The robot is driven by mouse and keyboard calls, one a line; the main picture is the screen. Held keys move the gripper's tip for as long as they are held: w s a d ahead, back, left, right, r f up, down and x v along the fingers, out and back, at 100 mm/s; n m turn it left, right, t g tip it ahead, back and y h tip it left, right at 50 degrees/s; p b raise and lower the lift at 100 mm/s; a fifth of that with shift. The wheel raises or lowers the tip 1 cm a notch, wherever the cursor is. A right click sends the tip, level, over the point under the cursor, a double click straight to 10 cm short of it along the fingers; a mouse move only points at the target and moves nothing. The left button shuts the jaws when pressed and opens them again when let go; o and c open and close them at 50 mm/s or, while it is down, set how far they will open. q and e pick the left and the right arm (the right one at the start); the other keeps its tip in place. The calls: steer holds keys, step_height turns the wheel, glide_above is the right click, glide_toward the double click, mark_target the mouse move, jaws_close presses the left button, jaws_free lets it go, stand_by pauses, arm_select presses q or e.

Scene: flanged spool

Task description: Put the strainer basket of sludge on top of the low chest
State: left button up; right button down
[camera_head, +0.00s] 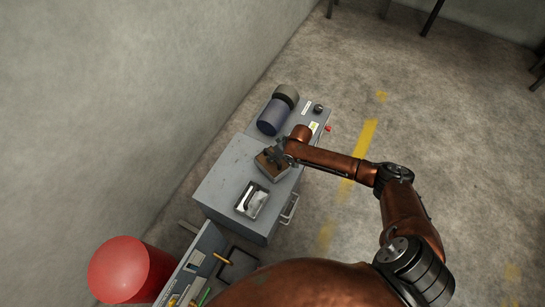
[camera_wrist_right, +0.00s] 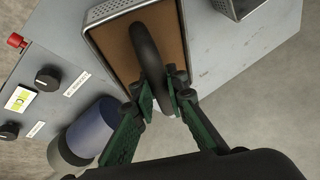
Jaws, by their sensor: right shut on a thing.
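The strainer basket (camera_head: 266,168) is a small metal box with flat brown sludge inside and a dark arched handle. It also shows in the wrist view (camera_wrist_right: 115,42). My right gripper (camera_head: 281,153) is shut on the handle; in the wrist view its green fingers (camera_wrist_right: 160,98) close around it. The low chest (camera_head: 222,178) is a grey box with a bar handle on its side. The basket is over the chest's top near the machine end; I cannot tell whether its underside touches. My left gripper is not in view.
A shiny metal container (camera_head: 252,201) is on the chest's near part. A grey machine with a blue motor (camera_head: 271,117), knobs and a red button adjoins the far end. A red drum (camera_head: 128,271) and a tool tray (camera_head: 188,273) are nearer. The chest's left side is bare.

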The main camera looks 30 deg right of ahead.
steer(key=shift+r, duration=0.1)
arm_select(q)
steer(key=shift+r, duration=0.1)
arm_select(e)
steer(key=shift+f, duration=0.4)
steer(key=shift+f, duration=0.15)
steer(key=c, duration=1.9)
jaws_free()
steer(key=shift+c, duration=0.2)
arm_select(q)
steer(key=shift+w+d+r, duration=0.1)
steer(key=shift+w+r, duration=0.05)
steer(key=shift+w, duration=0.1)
